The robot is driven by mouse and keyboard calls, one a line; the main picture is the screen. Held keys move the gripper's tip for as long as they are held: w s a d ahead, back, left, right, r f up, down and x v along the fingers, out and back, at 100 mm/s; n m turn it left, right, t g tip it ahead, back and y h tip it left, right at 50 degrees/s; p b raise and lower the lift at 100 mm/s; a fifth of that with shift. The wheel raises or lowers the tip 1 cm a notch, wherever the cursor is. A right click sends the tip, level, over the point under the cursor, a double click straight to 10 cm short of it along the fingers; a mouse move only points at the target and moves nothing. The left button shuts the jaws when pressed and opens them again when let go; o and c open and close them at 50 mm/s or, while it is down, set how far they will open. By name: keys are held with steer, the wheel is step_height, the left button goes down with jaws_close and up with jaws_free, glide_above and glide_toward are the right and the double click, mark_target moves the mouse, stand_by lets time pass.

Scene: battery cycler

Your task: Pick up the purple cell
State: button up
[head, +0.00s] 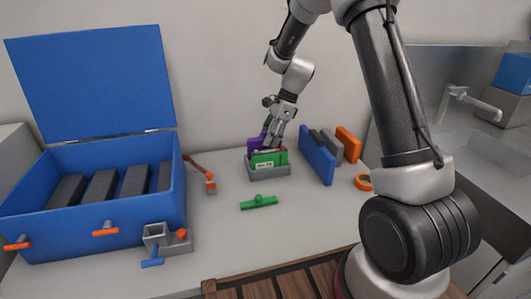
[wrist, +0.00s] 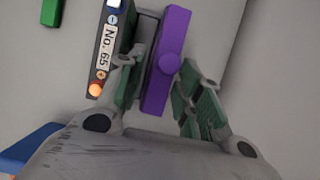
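The purple cell (wrist: 166,85) is an upright slab with a round knob on its side, seen from above in the wrist view. The cycler, labelled No. 65 (wrist: 107,48) in the wrist view, stands left of the cell there. My gripper (wrist: 161,64) is open, with one finger on each side of the purple cell. The left finger is close to it; a gap shows at the right finger.
A green piece with a knob (head: 258,202) lies on the table in front. Blue, grey and orange slabs (head: 317,159) stand right of the cycler. An open blue case (head: 100,213) with dark blocks is at the left, and a grey clamp-like fixture (head: 166,239) is by it.

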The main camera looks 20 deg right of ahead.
steer(key=x, duration=0.3)
steer(key=shift+a+f, duration=0.2)
steer(key=shift+f, duration=0.05)
jaws_close()
steer(key=shift+w, duration=0.1)
steer(key=shift+r, duration=0.15)
